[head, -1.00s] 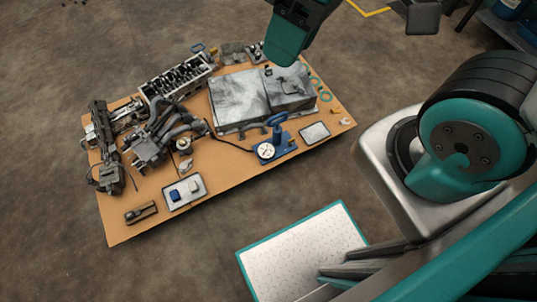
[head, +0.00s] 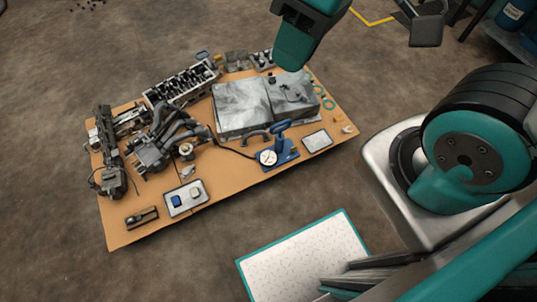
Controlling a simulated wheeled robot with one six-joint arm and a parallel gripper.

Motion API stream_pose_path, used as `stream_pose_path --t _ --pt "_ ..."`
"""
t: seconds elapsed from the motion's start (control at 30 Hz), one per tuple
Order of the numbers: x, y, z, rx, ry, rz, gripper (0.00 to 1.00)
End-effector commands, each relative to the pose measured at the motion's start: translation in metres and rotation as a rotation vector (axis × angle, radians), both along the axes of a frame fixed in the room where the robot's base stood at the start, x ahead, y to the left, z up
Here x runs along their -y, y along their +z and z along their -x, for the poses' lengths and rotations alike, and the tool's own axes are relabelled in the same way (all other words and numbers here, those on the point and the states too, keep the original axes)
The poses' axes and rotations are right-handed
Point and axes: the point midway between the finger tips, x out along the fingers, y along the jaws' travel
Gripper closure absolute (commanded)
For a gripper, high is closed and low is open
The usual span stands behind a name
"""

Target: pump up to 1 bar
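A small blue hand pump (head: 281,141) with an upright handle stands on a blue base near the front edge of a tan board. Its round white gauge (head: 267,158) faces up; the needle reading is too small to tell. A black hose (head: 234,151) runs left from the pump toward the engine parts. My arm's teal end (head: 296,42) shows at the top of the picture, above and behind the pump and well apart from it. The fingers of my gripper cannot be made out.
The tan board (head: 225,202) also holds a grey metal box (head: 240,105), a cylinder block (head: 181,84), manifold parts (head: 152,152), a tray with blue and white pieces (head: 186,198) and a small pale tray (head: 317,141). A white, teal-edged panel (head: 300,255) lies in front. Floor is clear at left.

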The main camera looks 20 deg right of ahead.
Motion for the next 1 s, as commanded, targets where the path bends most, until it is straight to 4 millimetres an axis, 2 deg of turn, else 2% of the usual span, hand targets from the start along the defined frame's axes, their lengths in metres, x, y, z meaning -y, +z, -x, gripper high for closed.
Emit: stream_pose_path --t 0.17,0.27,0.47,0.7,1.0 --pt "0.003 -0.035 -0.022 0.001 -0.028 0.012 1.00" --pt "0.007 -0.068 -0.047 0.003 -0.057 0.025 1.00" --pt "0.021 -0.145 -0.105 0.010 -0.124 0.063 1.00" --pt "0.047 -0.242 -0.169 0.020 -0.199 0.113 1.00" --pt "0.088 -0.370 -0.235 0.025 -0.278 0.180 1.00"
